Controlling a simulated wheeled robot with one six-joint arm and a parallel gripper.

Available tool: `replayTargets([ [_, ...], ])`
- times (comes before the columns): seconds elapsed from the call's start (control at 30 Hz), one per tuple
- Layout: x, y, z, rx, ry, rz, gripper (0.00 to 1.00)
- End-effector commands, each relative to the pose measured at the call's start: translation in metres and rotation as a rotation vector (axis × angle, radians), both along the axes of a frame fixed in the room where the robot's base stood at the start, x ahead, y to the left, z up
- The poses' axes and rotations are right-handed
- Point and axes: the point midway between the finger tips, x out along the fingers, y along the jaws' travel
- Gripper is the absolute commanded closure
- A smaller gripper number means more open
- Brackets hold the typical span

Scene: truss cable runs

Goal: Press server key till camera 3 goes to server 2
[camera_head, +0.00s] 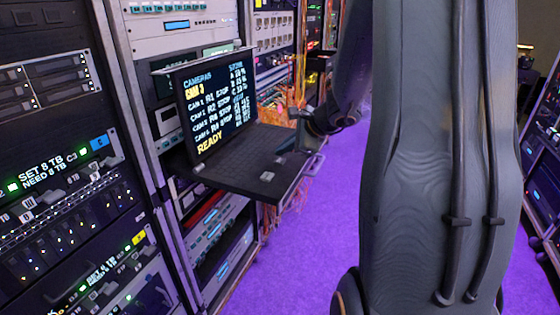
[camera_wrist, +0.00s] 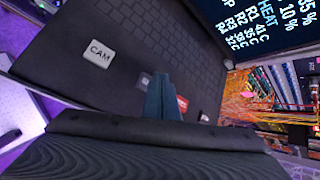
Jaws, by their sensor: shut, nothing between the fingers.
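A fold-out console has a dark screen (camera_head: 218,105) and a black keyboard shelf (camera_head: 235,160). The screen reads CAMERAS, a yellow CAM 3 line, rows for several cameras with STOP, and READY at the bottom; the row for camera 3 is too small to read surely. In the wrist view a white CAM key (camera_wrist: 98,53), a grey key (camera_wrist: 144,79) and a red key (camera_wrist: 182,103) show on the shelf. No server key label is readable; my fingers hide part of the key row. My gripper (camera_wrist: 164,92) is shut and empty, over the shelf between the grey and red keys; contact cannot be told.
Server racks (camera_head: 60,150) line the left side, with lit panels and labels. Orange cables (camera_head: 290,100) hang behind the console. Purple floor (camera_head: 320,240) is open to the right of the shelf. My arm blocks much of the right side.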

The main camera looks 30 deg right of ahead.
Motion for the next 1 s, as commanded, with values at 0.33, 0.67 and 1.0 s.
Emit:
replayTargets([
  [0.33,0.0002,0.0,-0.0025,0.0,0.0,0.0,1.0],
  [0.67,0.0002,0.0004,-0.0089,0.0,0.0,0.0,1.0],
  [1.0,0.0,0.0004,-0.0086,0.0,0.0,0.0,1.0],
])
